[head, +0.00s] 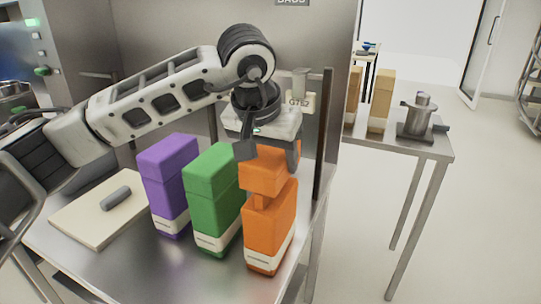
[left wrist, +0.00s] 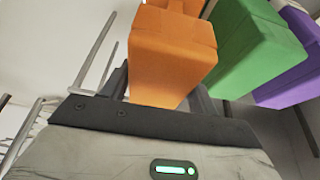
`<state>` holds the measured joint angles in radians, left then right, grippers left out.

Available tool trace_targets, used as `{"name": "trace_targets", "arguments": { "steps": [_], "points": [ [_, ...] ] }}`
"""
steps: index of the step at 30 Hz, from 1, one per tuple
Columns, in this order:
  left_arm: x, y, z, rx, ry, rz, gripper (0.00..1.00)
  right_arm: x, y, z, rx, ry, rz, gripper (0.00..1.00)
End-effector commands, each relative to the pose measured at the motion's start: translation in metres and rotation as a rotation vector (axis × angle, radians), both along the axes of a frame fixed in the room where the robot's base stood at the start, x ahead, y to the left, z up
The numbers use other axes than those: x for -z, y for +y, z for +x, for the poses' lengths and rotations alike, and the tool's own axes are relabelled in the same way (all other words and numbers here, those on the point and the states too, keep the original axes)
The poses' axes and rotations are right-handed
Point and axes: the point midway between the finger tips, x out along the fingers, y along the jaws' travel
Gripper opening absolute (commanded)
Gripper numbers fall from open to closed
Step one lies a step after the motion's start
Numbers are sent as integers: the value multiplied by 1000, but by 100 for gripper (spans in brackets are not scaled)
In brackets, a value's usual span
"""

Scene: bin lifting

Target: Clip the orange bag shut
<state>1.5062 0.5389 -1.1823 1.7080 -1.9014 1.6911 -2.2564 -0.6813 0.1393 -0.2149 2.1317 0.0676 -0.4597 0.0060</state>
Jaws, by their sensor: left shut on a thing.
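The orange bag (head: 271,225) stands upright at the right end of a row of bags on the steel table. It has a narrow neck between its body and its top block. My left gripper (head: 270,152) reaches down over the bag's top from above, one finger on each side, and is shut on it. In the left wrist view the orange bag (left wrist: 172,62) sits between the fingers, whose tips are partly hidden. I cannot make out a separate clip. My right gripper is out of view.
A green bag (head: 213,205) and a purple bag (head: 168,185) stand close to the left of the orange one. A cream board (head: 85,222) with a grey cylinder (head: 117,197) lies further left. A dark upright post (head: 324,135) is just right of the gripper.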

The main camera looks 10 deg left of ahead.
Motion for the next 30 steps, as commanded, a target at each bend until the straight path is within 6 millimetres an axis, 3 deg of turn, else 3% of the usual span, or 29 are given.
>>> {"name": "trace_targets", "arguments": {
  "steps": [30],
  "points": [
    [16, 0, 0, -1, -1, -1, 37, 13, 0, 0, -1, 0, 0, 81]
  ]
}}
